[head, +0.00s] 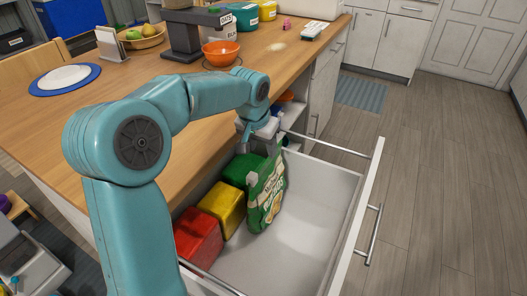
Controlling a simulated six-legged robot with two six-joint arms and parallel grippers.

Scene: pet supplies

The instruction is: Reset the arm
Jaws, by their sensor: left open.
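My left arm reaches over the wooden counter, and its gripper (258,146) points down at the back of the open drawer. The gripper is open, just above the top of a green treat bag (264,200). I cannot tell whether the fingers touch the bag. The bag stands in the white drawer (298,232), leaning slightly. Beside it are a red package (197,236), a yellow package (222,205) and a green package (240,170). My right gripper is not in view.
The drawer's right half is empty; its front with a handle (374,235) juts out over the floor. On the counter are an orange bowl (220,52), a dark scale-like stand (186,40), a blue-rimmed plate (65,80) and a fruit basket (141,37). Floor at right is clear.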

